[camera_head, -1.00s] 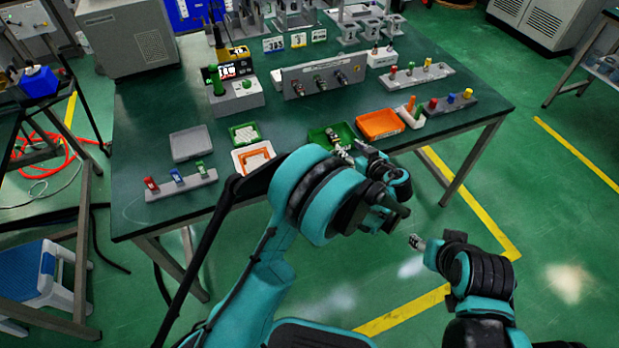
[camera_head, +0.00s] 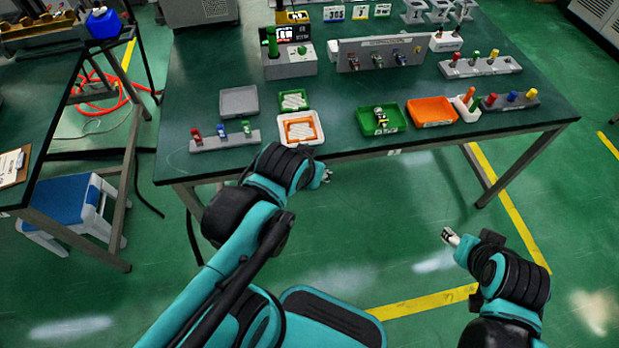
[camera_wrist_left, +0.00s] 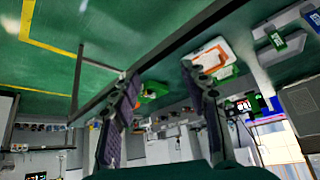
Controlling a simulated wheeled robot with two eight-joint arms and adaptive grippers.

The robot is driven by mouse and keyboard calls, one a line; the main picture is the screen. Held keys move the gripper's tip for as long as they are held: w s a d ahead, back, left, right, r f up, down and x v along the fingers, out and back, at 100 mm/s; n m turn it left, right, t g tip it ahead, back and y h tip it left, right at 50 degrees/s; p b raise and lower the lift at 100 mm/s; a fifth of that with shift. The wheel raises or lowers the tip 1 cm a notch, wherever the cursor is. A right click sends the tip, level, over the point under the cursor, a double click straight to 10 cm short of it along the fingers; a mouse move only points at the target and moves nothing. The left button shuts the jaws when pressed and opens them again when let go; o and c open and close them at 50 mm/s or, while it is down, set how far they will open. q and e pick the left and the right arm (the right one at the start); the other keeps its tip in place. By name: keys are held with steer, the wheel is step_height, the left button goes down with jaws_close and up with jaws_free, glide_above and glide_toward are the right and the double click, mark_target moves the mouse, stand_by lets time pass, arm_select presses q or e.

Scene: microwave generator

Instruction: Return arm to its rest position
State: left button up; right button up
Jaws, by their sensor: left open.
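My left arm is folded low in front of the table in the head view, its elbow bent. My left gripper (camera_head: 325,176) is mostly hidden behind my forearm, with only its tip showing just off the table's front edge. In the left wrist view my left gripper (camera_wrist_left: 160,80) has its two fingers spread apart, with nothing between them. My right gripper (camera_head: 451,237) is over the floor at the lower right, away from the table. Its fingers are too small to read.
The green-topped table (camera_head: 345,145) carries a green tray (camera_head: 367,130) with a part in it, an orange tray (camera_head: 432,110), a white tray (camera_head: 292,142) and a grey peg block (camera_head: 225,142). A blue stool (camera_head: 68,200) stands at left. The floor before the table is clear.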

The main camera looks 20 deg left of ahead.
arm_select(q)
steer(key=shift+s+d+f+h, duration=0.1)
steer(key=shift+s+f+h, duration=0.1)
steer(key=shift+s, duration=0.4)
steer(key=shift+s+d+f+h, duration=0.1)
steer(key=shift+s+f, duration=0.05)
steer(key=shift+s, duration=0.4)
stand_by(0.5)
